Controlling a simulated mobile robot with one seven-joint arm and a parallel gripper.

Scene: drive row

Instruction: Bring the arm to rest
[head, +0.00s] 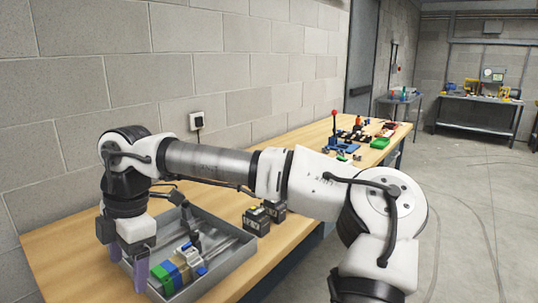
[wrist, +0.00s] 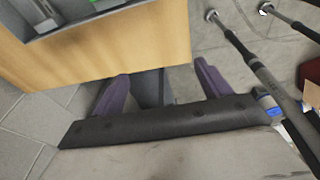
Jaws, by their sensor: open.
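My arm reaches across the head view from the lower right to the left, with its wrist bent down. My gripper (head: 127,264) hangs at the lower left with its purple fingers pointing down, in front of the left end of a grey metal tray (head: 232,262). In the wrist view my gripper (wrist: 162,85) has its two fingers wide apart with nothing between them. Below them are the wooden bench's edge and the grey floor. The tray's corner (wrist: 45,30) shows at the upper left there.
The tray holds green, yellow and blue items (head: 180,270). Black-and-yellow blocks (head: 257,220) stand beside it on the wooden bench (head: 60,245). Tools and a red-topped lever (head: 334,128) are farther along. A block wall stands behind. Open floor (head: 470,200) lies right. Long rods (wrist: 255,65) show in the wrist view.

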